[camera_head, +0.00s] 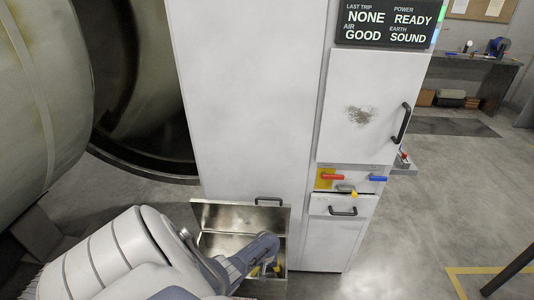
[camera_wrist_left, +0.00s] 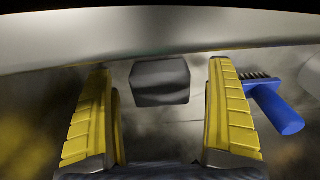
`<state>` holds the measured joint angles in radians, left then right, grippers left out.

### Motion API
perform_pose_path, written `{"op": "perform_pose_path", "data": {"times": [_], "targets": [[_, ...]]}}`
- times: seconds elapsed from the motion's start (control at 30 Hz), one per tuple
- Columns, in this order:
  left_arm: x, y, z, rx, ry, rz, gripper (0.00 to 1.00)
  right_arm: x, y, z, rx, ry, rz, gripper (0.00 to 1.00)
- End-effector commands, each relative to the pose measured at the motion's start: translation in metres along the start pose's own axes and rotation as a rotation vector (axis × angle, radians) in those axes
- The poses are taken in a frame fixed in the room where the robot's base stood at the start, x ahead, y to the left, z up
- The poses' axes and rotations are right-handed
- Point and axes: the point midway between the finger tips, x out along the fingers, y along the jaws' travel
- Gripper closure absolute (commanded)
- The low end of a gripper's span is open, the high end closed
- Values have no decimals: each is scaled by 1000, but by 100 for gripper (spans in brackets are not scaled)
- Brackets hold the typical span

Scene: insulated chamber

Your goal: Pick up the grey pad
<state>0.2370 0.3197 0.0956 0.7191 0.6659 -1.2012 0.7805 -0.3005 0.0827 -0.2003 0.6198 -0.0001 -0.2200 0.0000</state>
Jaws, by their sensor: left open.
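The grey pad (camera_wrist_left: 160,84) is a small dark grey block in the left wrist view. It lies on a worn metal surface, close to the wall at the top of that picture. My left gripper (camera_head: 264,268) reaches into the open metal compartment (camera_head: 213,219) at the base of the white cabinet. In the left wrist view its yellow-padded fingers (camera_wrist_left: 163,100) are open, one on each side of the pad, with gaps showing. I cannot tell the height between fingers and pad. The pad is hidden in the head view. My right gripper is not in view.
A blue-handled brush (camera_wrist_left: 275,107) with dark bristles lies just right of the right finger. The white cabinet (camera_head: 245,90) rises behind the compartment. Red, blue and yellow handles (camera_head: 345,180) stick out at its right side. A large round chamber (camera_head: 40,100) stands at left.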

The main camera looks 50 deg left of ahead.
Motion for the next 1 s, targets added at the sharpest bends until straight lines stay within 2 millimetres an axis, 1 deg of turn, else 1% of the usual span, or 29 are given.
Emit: {"op": "perform_pose_path", "data": {"times": [0.27,0.3,0.7,1.0], "targets": [[1,0,0,0,0,0,11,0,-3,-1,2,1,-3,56],[1,0,0,0,0,0,12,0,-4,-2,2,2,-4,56],[1,0,0,0,0,0,59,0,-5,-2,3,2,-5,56],[0,0,0,0,0,1,59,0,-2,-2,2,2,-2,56]]}}
